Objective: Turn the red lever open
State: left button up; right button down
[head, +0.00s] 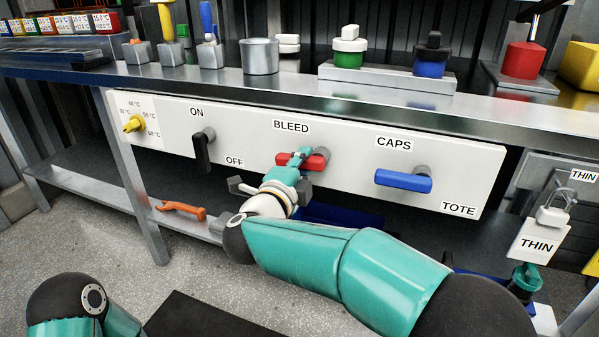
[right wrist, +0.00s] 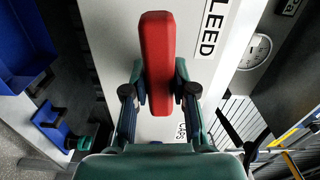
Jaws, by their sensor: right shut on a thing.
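The red lever (head: 317,162) is under the BLEED label on the white panel (head: 240,137) and lies roughly level across its pivot. My right gripper (head: 300,158) is shut on the lever's handle and hides its middle. In the right wrist view the red lever (right wrist: 157,45) stands upright in the picture between the two fingers of the right gripper (right wrist: 159,88), which press on its sides. My left gripper is out of view; only part of that arm shows at lower left.
On the panel are a yellow dial (head: 133,123), a black lever (head: 203,150) by ON and OFF, and a blue lever (head: 404,181) under CAPS. The steel bench (head: 300,90) overhangs it. An orange handle-like piece (head: 181,210) lies on the lower shelf.

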jog(key=shift+w+d+r+m, duration=0.1)
jog(key=shift+r+m, duration=0.05)
jog(key=shift+m, duration=0.35)
jog(key=shift+r, duration=0.1)
jog(key=c, duration=0.9)
grip_release()
jog(key=shift+w+f, duration=0.15)
jog(key=shift+f, duration=0.05)
jog(key=v, duration=0.7)
jog(key=shift+s, duration=0.3)
jog(key=shift+f, duration=0.1)
